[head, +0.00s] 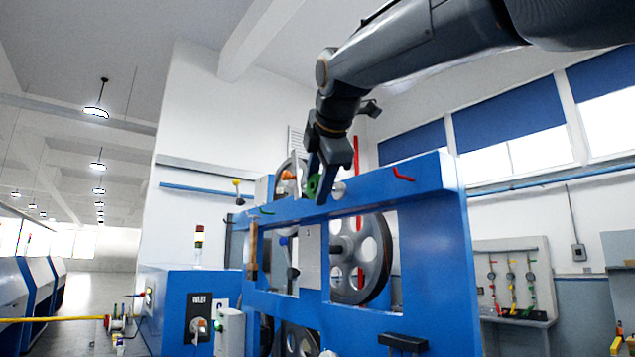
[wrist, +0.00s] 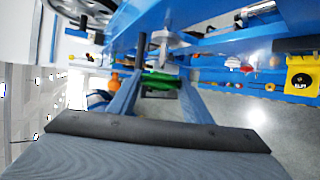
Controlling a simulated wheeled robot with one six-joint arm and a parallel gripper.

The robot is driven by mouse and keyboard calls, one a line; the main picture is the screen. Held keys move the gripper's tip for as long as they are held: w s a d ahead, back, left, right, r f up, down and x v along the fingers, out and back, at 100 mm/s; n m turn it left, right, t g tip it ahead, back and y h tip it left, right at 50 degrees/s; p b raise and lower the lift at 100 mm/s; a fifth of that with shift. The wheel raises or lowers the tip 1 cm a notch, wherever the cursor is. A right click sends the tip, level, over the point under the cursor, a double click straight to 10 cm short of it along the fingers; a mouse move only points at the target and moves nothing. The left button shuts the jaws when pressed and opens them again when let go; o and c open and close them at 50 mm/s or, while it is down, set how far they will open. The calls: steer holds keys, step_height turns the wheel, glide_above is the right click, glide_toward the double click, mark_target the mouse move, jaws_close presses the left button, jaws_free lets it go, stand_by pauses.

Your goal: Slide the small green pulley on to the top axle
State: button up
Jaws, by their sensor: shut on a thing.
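The small green pulley (head: 312,187) is between the fingers of my gripper (head: 316,184), at the top beam of the blue frame in the head view. In the wrist view the green pulley (wrist: 160,78) lies between the two fingers, seen nearly edge-on and partly covered by them. My gripper is shut on it. A pale grey stub, seemingly the top axle (head: 339,188), shows just right of the fingers in the head view. In the wrist view a grey axle-like part (wrist: 167,46) lies just beyond the pulley. I cannot tell whether pulley and axle touch.
The blue frame (head: 400,235) carries a large grey wheel (head: 377,262) below the top beam. A red hook (head: 402,175) and a green hook (head: 266,210) stick out of the beam. An orange part (head: 288,175) is close left of my gripper.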

mark_target(335, 188)
steer(key=shift+w+d, duration=0.1)
steer(key=shift+d, duration=0.05)
steer(key=shift+w+d+p, duration=0.4)
steer(key=shift+w+d, duration=0.35)
steer(key=shift+d, duration=0.35)
steer(key=shift+w+d, duration=0.1)
steer(key=shift+d, duration=0.05)
stand_by(0.8)
steer(key=shift+w+d, duration=0.4)
steer(key=shift+d, duration=0.2)
steer(key=shift+d, duration=0.1)
stand_by(0.3)
steer(key=o, duration=1.2)
steer(key=shift+w+d, duration=0.15)
steer(key=shift+d, duration=0.05)
steer(key=shift+a, duration=0.15)
steer(key=shift+o, duration=1)
steer(key=shift+p, duration=0.3)
